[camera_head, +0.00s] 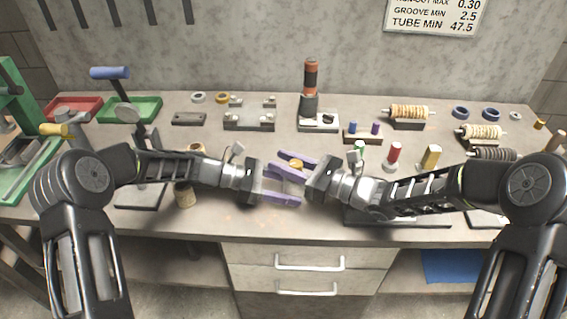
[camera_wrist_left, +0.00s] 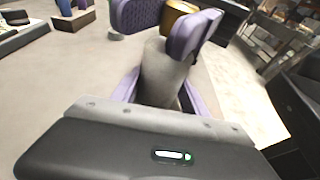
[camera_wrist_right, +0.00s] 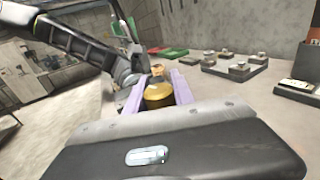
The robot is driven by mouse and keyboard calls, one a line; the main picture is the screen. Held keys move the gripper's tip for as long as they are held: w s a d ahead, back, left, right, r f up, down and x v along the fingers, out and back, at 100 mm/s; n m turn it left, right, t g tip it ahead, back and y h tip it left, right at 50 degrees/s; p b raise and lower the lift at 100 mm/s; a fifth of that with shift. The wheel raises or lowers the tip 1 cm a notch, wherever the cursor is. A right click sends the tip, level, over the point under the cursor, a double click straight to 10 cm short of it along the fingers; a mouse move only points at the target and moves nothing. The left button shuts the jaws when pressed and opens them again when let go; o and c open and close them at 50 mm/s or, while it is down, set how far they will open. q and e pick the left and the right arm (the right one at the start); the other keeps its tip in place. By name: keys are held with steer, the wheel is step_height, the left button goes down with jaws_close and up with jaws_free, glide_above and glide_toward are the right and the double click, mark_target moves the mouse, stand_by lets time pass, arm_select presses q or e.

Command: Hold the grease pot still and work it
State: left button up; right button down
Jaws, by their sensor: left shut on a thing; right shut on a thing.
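The grease pot shows in the left wrist view as a grey cylindrical body (camera_wrist_left: 165,75) with a brass part (camera_wrist_left: 180,20) at its far end. The two grippers face each other above the bench front. In the head view the fingers hide most of the pot.
A red tray (camera_head: 72,108) and a green tray (camera_head: 135,108) stand at back left. A red-and-black column (camera_head: 311,80) stands at back centre.

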mark_target(297, 161)
steer(key=d+m+t+h, duration=0.1)
steer(key=m+t+h, duration=0.2)
steer(key=m+h, duration=0.1)
steer(key=w+d+m+t+h, duration=0.1)
steer(key=m+t+h, duration=0.2)
steer(key=h, duration=0.4)
steer(key=d+m+t+h, duration=0.1)
steer(key=m+t+h, duration=0.3)
steer(key=m+h, duration=0.2)
steer(key=shift+w+f, duration=0.15)
steer(key=shift+w, duration=0.2)
steer(key=shift+m+h, duration=0.4)
steer(key=shift+d, duration=0.1)
steer(key=shift+r, duration=0.2)
steer(key=c, duration=1.1)
jaws_free()
steer(key=shift+o, duration=0.2)
